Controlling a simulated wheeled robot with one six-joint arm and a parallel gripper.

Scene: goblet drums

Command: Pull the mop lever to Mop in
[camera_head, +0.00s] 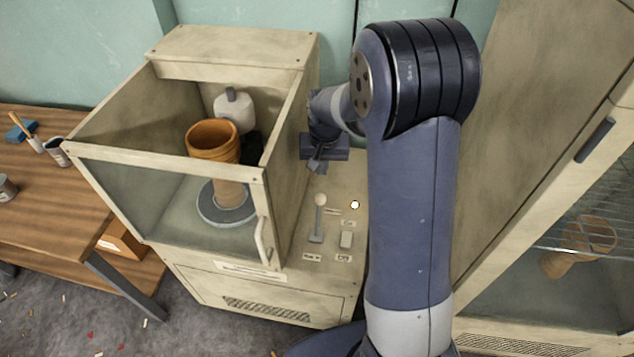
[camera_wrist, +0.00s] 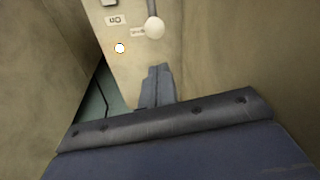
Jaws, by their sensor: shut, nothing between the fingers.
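The lever has a pale ball knob (camera_head: 320,199) on a grey shaft and stands on the control panel (camera_head: 332,185) beside the glass-fronted cabinet. Its knob points toward the back of the panel, and its base is nearer the front. Small labels lie by the knob and in front of the base; I cannot read them. My gripper (camera_head: 316,170) is shut and empty, behind and above the knob, apart from it. In the wrist view the closed fingers (camera_wrist: 160,70) point toward the knob (camera_wrist: 154,28), with a gap between. The lever shaft is mostly hidden there.
A glowing white light (camera_head: 354,204) and a rocker switch (camera_head: 346,240) sit right of the lever. The cabinet (camera_head: 285,150), holding a brown goblet drum (camera_head: 214,140) on a round plate, walls off the left. A tall cabinet (camera_head: 540,130) stands at right. A wooden table (camera_head: 35,185) is far left.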

